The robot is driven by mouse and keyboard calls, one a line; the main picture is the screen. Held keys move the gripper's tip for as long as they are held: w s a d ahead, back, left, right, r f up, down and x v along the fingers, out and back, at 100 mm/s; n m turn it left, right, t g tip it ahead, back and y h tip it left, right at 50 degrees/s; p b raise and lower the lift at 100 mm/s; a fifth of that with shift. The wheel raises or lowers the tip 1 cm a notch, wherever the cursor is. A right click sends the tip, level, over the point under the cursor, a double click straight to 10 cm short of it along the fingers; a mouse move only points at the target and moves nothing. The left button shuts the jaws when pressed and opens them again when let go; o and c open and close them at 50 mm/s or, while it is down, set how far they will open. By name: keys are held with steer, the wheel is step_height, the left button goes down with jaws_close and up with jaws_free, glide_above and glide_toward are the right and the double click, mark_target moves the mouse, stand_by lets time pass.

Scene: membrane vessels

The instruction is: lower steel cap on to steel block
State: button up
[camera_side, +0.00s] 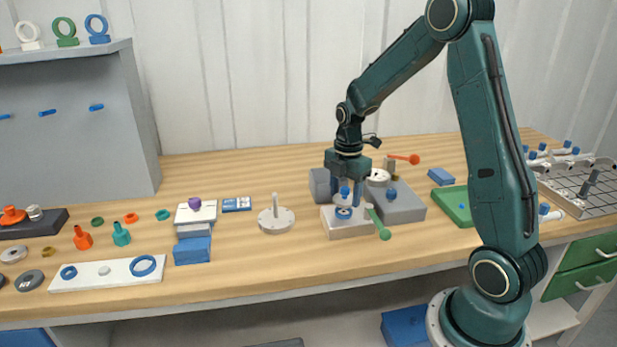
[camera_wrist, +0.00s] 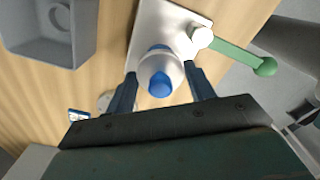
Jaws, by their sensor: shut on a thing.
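The steel cap (camera_side: 341,200) is a pale round piece with a blue knob on top. My gripper (camera_side: 347,203) points down and is shut on it. In the wrist view the cap (camera_wrist: 170,68) with its blue knob sits between the two dark fingers of my gripper (camera_wrist: 160,72). The steel block (camera_side: 346,231) stands on the table directly below, with a blue ring on its top face. The cap appears just above this ring; the fingers partly hide the gap. In the wrist view the block (camera_wrist: 146,32) lies behind the cap, and its contact with the cap is hidden.
A green-ended lever (camera_side: 377,222) sticks out at the block's right side. Grey blocks (camera_side: 403,205) stand close behind and to the right. A pale disc with a post (camera_side: 276,220) stands to the left. Bare table lies in front of the block.

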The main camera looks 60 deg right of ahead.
steer(key=shift+f, duration=1)
steer(key=shift+f, duration=0.1)
steer(key=o, duration=1.2)
steer(key=shift+c, duration=0.2)
step_height(320, 180, up, 14)
steer(key=shift+a, duration=0.1)
